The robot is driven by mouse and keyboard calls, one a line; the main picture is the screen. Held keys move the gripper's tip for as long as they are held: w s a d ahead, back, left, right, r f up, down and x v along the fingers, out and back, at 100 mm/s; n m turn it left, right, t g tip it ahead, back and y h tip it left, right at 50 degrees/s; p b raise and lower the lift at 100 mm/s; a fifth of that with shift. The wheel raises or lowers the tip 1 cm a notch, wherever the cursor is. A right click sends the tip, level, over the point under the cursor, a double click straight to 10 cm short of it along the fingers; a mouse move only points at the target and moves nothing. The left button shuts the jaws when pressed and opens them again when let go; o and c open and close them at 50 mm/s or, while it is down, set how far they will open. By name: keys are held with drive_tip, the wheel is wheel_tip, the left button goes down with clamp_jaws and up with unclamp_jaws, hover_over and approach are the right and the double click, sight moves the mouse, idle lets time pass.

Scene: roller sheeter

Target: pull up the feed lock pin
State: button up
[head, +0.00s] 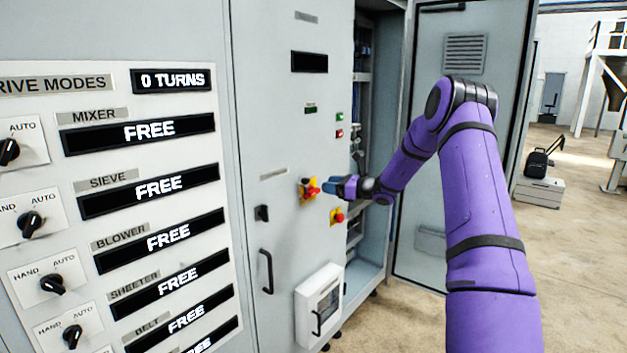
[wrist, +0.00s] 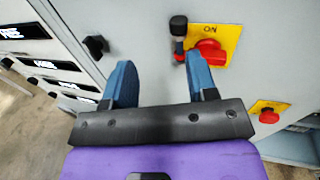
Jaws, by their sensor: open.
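A small pin with a black knob (wrist: 178,24) and a grey shank stands at the left edge of a yellow plate (wrist: 229,40) in the wrist view. It looks like the feed lock pin. In the head view the red handle (head: 312,191) shows on the grey cabinet door, but I cannot make out the pin clearly. My gripper (wrist: 158,66) is open, with nothing between its blue fingers. Its right finger overlaps the handle's lower left in the picture; contact cannot be told. In the head view my gripper (head: 329,186) is just right of the plate.
A red button on yellow (head: 338,216) sits below right of the handle. A black latch (head: 262,213) and a door handle (head: 267,271) are to the left. An open cabinet door (head: 462,150) stands behind my arm. The mode-switch panel (head: 110,78) is far left.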

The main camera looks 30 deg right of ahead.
sight(305, 186)
drive_tip(key=shift+m+t, duration=0.3)
drive_tip(key=shift+m, duration=0.1)
drive_tip(key=w+a, duration=0.1)
drive_tip(key=w, duration=0.2)
drive_tip(key=w+a, duration=0.1)
drive_tip(key=w, duration=0.2)
drive_tip(key=w+a+f, duration=0.1)
drive_tip(key=w, duration=0.2)
drive_tip(key=shift+w+a, duration=0.3)
drive_tip(key=shift+w, duration=0.05)
